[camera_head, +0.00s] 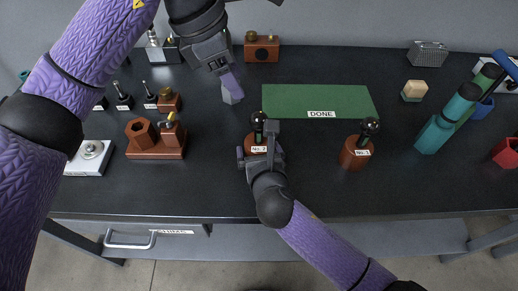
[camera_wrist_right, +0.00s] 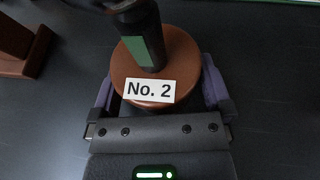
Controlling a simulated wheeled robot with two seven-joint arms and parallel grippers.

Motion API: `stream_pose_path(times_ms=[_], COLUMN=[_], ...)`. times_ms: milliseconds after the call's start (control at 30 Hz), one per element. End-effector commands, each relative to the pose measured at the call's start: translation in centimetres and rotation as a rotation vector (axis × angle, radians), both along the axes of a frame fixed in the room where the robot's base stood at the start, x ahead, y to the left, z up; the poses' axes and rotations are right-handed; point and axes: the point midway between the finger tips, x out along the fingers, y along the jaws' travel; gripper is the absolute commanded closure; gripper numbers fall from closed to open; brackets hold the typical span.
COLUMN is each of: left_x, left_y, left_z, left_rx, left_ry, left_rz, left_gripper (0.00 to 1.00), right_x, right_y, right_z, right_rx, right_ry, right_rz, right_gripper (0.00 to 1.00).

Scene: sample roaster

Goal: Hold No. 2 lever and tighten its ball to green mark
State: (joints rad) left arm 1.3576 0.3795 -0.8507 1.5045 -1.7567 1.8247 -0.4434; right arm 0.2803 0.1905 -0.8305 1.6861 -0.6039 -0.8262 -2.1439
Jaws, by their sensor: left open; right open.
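The No. 2 lever (camera_head: 250,144) stands upright at mid-table, with a round brown base, dark stem and black ball (camera_head: 259,118). In the right wrist view its base (camera_wrist_right: 188,62) carries the "No. 2" label, and a green mark (camera_wrist_right: 140,52) shows on the stem. The ball is mostly cut off by that view's top edge. My right gripper (camera_wrist_right: 158,88) is open, its fingers on either side of the base; whether they touch it cannot be told. My left gripper (camera_head: 231,90) is open and empty, up and left of the lever.
The No. 1 lever (camera_head: 354,156) stands to the right. A green mat (camera_head: 320,98) labelled "DONE" lies behind both levers. A brown block with a hex piece (camera_head: 141,132) stands at left. Teal bottles (camera_head: 440,128) stand at right. The table's front strip is mostly clear.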

Motion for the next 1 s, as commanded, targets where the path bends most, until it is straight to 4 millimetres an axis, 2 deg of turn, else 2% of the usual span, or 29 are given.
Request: stream_pose_path(times_ms=[267, 600, 800, 833, 1000], left_x=[0.0, -0.1, -0.1, -0.1, -0.1], left_y=[0.0, 0.0, 0.0, 0.0, 0.0], left_z=[0.1, 1.5, 1.4, 1.4, 1.4], left_rx=[0.000, 0.000, 0.000, 0.000, 0.000], left_ry=[0.000, -0.005, -0.005, -0.005, -0.005], left_rz=[0.000, 0.000, 0.000, 0.000, 0.000], left_gripper=[0.41, 0.41, 0.41, 0.41, 0.41], right_x=[0.0, 0.0, 0.0, 0.0, 0.0], right_y=[0.0, 0.0, 0.0, 0.0, 0.0], right_z=[0.1, 0.7, 0.5, 0.5, 0.5], right_rx=[0.000, -0.001, 0.000, 0.000, 0.000], right_ry=[0.000, -0.001, -0.001, -0.001, 0.000], right_rz=[0.000, 0.000, 0.000, 0.000, 0.000], right_gripper=[0.00, 0.00, 0.00, 0.02, 0.38])
